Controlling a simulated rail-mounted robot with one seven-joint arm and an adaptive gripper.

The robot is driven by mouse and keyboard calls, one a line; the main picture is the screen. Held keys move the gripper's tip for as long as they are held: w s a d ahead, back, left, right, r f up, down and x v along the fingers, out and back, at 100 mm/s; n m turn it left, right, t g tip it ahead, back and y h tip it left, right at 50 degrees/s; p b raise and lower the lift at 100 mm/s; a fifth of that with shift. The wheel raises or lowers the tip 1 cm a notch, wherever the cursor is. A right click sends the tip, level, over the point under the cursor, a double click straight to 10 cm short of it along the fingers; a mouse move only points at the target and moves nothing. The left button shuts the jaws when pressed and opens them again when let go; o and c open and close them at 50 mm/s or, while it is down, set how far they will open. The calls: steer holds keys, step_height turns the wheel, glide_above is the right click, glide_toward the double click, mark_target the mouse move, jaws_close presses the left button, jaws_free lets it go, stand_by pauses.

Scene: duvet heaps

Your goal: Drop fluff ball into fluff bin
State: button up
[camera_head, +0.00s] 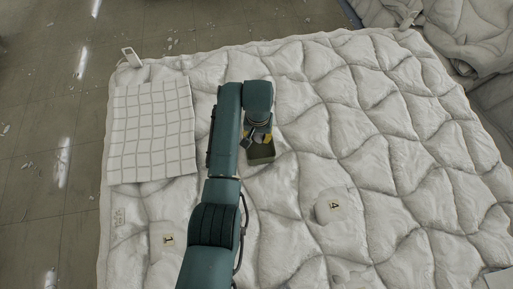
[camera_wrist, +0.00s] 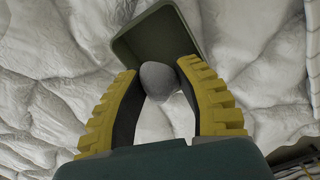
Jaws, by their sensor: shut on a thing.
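The fluff ball (camera_wrist: 158,80) is a small, smooth grey-white lump, seen in the wrist view between the two yellow ribbed fingers of my gripper (camera_wrist: 160,72). The fingers are shut on it. The fluff bin (camera_wrist: 150,38) is an olive-green, open, square container just beyond the fingertips; the ball overlaps its near edge in this view. In the head view the bin (camera_head: 262,153) sits on the quilted duvet, with my gripper (camera_head: 257,138) directly by it. I cannot make out the ball there. How high the ball is above the bin is unclear.
The white duvet (camera_head: 390,130) is puffy and uneven. A white gridded sheet (camera_head: 152,130) lies at left. Pale blocks marked 1 (camera_head: 165,240) and 4 (camera_head: 334,206) rest nearer. A white tag-like piece (camera_head: 131,57) stands at the far left corner. More bedding (camera_head: 470,35) is heaped far right.

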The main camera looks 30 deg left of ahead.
step_height(320, 180, down, 3)
steer(key=shift+b, duration=1)
steer(key=o, duration=0.8)
step_height(320, 180, up, 12)
steer(key=shift+r, duration=0.1)
